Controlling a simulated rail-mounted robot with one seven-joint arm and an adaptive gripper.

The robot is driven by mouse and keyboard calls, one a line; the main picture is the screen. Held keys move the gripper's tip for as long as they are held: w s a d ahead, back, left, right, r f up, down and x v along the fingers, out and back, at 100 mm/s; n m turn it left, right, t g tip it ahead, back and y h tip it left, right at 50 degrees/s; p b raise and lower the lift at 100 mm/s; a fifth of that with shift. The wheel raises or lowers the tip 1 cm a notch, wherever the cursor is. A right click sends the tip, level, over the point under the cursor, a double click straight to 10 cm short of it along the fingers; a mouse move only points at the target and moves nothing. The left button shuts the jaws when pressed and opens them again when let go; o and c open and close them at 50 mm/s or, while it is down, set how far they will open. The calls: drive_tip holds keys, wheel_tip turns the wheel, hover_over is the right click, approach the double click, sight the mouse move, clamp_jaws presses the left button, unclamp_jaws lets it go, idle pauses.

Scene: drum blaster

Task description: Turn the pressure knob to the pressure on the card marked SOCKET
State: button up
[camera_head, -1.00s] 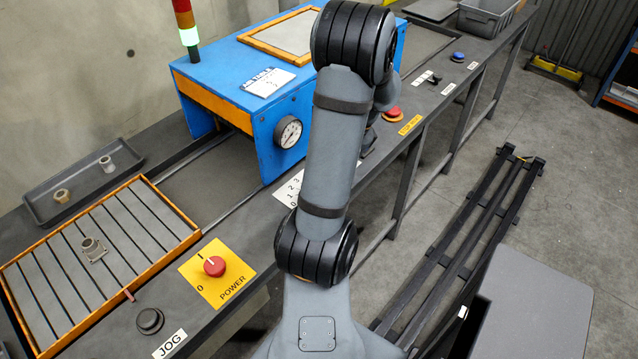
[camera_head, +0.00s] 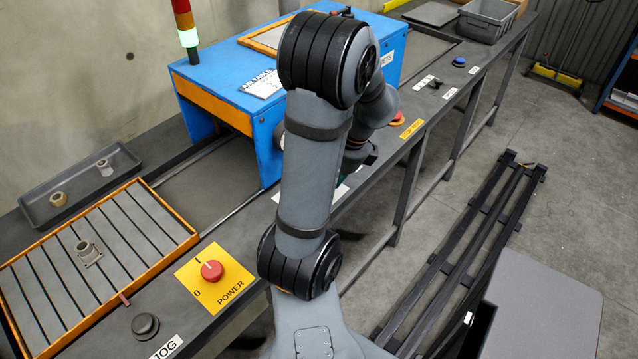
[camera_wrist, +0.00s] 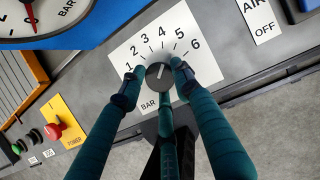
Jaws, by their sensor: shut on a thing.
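In the wrist view the black pressure knob (camera_wrist: 158,77) sits on a white scale plate (camera_wrist: 181,18) with printed numbers up to 6 and the word BAR. My gripper (camera_wrist: 158,68) is shut on the knob, with teal fingers touching its left and right sides. The knob's pale line points up and slightly right, roughly toward 4 to 5; I cannot tell exactly. Part of the pressure gauge (camera_wrist: 52,22) with a red needle shows at the top left; its reading is unclear. A white card (camera_head: 262,84) lies on the blue machine (camera_head: 222,88); no SOCKET marking is readable.
A red power knob (camera_head: 212,271) on a yellow plate and a black jog button (camera_head: 145,326) stand along the bench. A slatted orange-framed tray (camera_head: 150,225) holds a metal fitting (camera_head: 88,253). A red button (camera_head: 397,118) lies right of my arm.

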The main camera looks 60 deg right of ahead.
drive_tip(key=shift+w+r, duration=0.15)
drive_tip(key=shift+w, duration=0.1)
drive_tip(key=o, duration=0.9)
drive_tip(key=shift+o, duration=1.2)
drive_tip(key=shift+s, duration=0.1)
drive_tip(key=v, duration=1.2)
